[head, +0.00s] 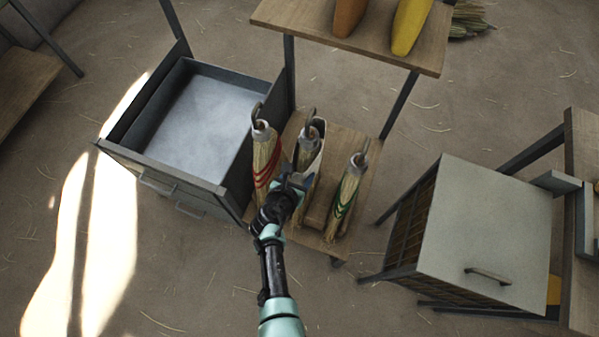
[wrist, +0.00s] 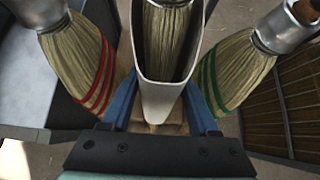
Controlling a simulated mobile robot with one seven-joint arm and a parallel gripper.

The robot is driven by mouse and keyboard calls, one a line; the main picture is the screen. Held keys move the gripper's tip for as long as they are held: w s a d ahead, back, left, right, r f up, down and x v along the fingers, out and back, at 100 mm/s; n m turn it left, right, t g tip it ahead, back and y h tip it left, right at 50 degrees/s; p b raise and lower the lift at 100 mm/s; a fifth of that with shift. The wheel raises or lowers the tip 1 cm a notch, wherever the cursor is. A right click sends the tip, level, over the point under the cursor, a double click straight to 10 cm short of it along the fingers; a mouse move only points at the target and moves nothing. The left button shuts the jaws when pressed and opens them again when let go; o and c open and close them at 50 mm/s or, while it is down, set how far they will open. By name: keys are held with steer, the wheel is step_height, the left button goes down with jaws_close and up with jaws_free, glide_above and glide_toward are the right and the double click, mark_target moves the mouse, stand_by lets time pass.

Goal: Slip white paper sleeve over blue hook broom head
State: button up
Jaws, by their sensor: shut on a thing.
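The white paper sleeve (wrist: 160,98) is held between the blue fingers of my gripper (wrist: 161,112), its open mouth facing up. In the head view the sleeve (head: 313,160) stands at the middle broom (head: 307,153), with my gripper (head: 292,184) in front. The middle broom's straw (wrist: 165,38) shows inside the sleeve's mouth in the wrist view, with the sleeve's walls on both sides. Its metal collar and hook (head: 310,121) stick out above. No blue marking shows on it; its lower straw is hidden by the sleeve and my gripper.
An open grey drawer unit (head: 137,167) stands left, a grey-topped cabinet (head: 487,215) right.

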steer(key=shift+f, duration=0.1)
step_height(320, 180, down, 11)
steer(key=b, duration=1)
steer(key=shift+r, duration=0.2)
stand_by(0.7)
steer(key=shift+f+b, duration=0.7)
steer(key=shift+f, duration=0.1)
stand_by(0.5)
steer(key=o, duration=1.2)
steer(key=shift+c, duration=0.2)
